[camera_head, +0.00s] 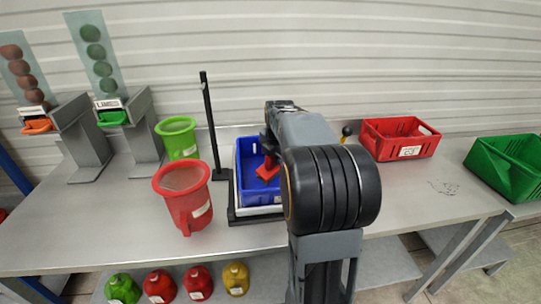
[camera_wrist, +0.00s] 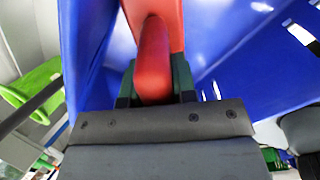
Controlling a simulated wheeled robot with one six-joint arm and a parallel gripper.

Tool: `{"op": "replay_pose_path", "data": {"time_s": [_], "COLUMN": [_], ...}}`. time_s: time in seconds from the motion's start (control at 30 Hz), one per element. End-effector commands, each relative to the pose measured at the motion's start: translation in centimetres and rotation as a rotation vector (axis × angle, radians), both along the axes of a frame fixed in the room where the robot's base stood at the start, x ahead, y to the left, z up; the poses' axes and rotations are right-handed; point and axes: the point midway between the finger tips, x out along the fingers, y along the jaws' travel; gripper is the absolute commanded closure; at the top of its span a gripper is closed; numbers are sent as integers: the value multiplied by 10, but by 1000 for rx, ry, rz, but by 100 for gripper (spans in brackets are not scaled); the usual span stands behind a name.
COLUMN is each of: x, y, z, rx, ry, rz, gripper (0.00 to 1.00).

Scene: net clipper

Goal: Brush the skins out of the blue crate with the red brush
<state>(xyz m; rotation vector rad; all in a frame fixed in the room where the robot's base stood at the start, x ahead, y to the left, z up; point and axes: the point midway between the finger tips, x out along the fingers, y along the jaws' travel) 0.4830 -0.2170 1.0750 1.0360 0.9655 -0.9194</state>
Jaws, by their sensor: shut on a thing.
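The blue crate (camera_head: 258,192) stands on a white and black stand near the middle of the table. The red brush (camera_head: 268,169) is inside the crate in the head view. In the wrist view the brush's red handle (camera_wrist: 153,60) runs up from between the jaws, with the crate's blue wall (camera_wrist: 85,45) close on the left. My gripper (camera_wrist: 154,88) is shut on the handle, over the crate. My arm hides the crate's right part in the head view. I cannot make out any skins in either view.
A red bucket (camera_head: 187,205) and a green bucket (camera_head: 178,140) stand left of the crate, near a black post (camera_head: 210,120). A red crate (camera_head: 399,139) stands at the back right and a green crate (camera_head: 505,167) at the far right. The table's front left is clear.

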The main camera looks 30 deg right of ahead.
Motion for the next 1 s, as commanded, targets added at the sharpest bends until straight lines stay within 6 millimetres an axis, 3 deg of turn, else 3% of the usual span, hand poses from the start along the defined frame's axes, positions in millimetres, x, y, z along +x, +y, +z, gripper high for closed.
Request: {"op": "replay_pose_path", "data": {"time_s": [0.2,0.47,1.0], "x": [-7,-7,9], "y": [-14,-17,14], "z": [1,-3,-7], "rx": [0,-1,2], "ry": [-2,-1,2], "rz": [-2,1,2], "gripper": [94,93,93]}}
